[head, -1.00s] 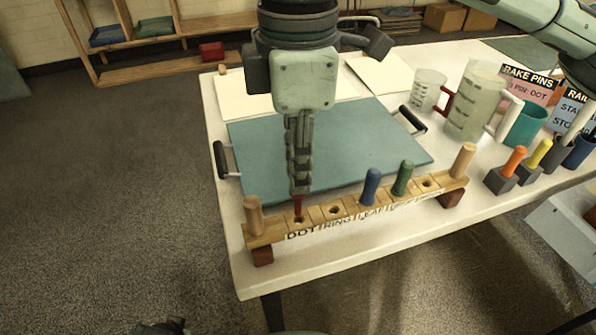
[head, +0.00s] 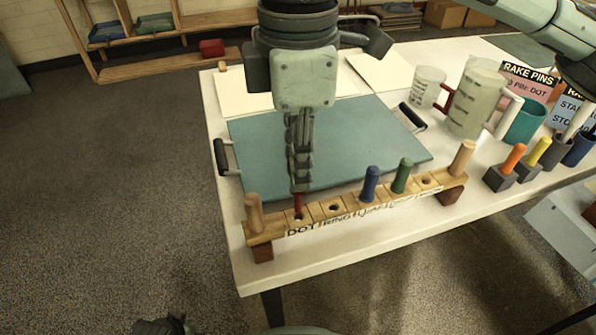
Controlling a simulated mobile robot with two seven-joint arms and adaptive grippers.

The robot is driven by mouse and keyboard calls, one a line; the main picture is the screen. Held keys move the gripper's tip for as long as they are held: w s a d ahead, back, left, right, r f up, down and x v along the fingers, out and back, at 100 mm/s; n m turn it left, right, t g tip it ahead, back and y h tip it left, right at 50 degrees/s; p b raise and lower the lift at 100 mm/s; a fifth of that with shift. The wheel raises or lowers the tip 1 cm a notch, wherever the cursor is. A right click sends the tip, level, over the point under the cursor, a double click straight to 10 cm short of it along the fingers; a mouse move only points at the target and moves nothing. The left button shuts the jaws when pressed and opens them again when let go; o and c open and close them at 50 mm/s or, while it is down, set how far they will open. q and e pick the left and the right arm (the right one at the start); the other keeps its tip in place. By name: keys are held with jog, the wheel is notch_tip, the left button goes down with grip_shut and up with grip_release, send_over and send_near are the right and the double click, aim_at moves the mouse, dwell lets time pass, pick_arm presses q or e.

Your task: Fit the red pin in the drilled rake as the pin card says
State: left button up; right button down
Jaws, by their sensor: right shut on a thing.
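The drilled rake (head: 383,205) is a wooden bar on blocks along the table's front edge, with DOT at the left end of its label strip. A blue pin (head: 369,184) and a green pin (head: 402,176) stand in it; other holes show empty. My right gripper (head: 300,186) points down, shut on the red pin (head: 298,203), whose lower end is at the DOT hole. I cannot tell how deep it sits. The pin card (head: 527,85) reads RAKE PINS, with "PIN DOT" legible below.
A teal tray (head: 400,152) with black handles lies behind the rake. Jugs (head: 475,100), a teal cup (head: 525,122) and orange (head: 513,158) and yellow (head: 540,151) pins in dark blocks stand at the right. Wooden pegs (head: 254,212) rise at the rake's ends.

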aim_at(298, 194)
jog(key=shift+f+b, duration=0.45)
jog(key=shift+f, duration=2.55)
jog(key=c, duration=1.4)
grip_release()
jog(key=shift+r, duration=0.15)
notch_tip(298, 194, up, 12)
jog(key=shift+f, duration=0.1)
